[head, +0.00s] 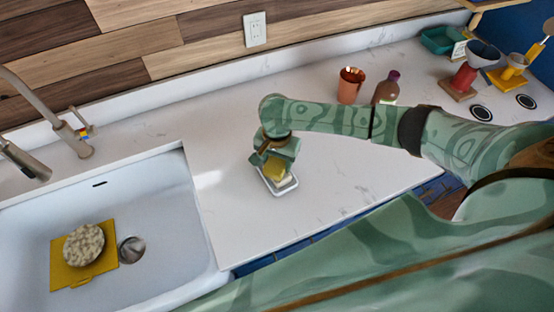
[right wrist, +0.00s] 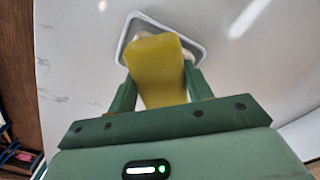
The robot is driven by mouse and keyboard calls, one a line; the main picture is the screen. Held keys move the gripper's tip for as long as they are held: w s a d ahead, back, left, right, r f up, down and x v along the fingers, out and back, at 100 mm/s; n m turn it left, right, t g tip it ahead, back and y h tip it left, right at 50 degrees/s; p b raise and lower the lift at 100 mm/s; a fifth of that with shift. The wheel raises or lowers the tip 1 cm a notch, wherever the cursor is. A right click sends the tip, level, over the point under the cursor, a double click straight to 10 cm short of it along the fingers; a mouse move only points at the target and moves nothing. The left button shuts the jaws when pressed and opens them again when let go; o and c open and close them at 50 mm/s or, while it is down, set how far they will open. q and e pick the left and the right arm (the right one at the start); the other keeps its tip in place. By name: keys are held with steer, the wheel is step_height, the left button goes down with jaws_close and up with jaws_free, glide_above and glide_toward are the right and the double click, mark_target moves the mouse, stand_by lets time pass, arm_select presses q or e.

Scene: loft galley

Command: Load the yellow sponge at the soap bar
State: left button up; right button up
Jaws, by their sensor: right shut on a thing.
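The yellow sponge (head: 275,168) is between the fingers of my right gripper (head: 272,160), which is shut on it. It also shows in the right wrist view (right wrist: 158,68), gripped between the two green fingers (right wrist: 158,92). A small white dish (head: 272,188) stands on the counter right at the sponge. A pale soap bar (head: 285,182) lies in the dish, partly hidden by the sponge and gripper. In the right wrist view the dish (right wrist: 196,48) is behind the sponge. I cannot tell whether the sponge touches the soap. My left gripper is not in view.
A white sink (head: 150,205) on the left holds a yellow cloth (head: 105,262) with a round speckled thing (head: 84,245) on it. A copper cup (head: 350,86) and a brown bottle (head: 386,90) stand behind my right arm. The counter around the dish is clear.

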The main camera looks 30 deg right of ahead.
mark_target(277, 160)
steer(key=shift+f, duration=0.5)
stand_by(0.8)
steer(key=shift+s+f+p, duration=0.1)
steer(key=shift+f+p, duration=0.05)
steer(key=shift+p, duration=0.45)
stand_by(2.1)
step_height(277, 160, up, 7)
steer(key=p, duration=1)
stand_by(0.7)
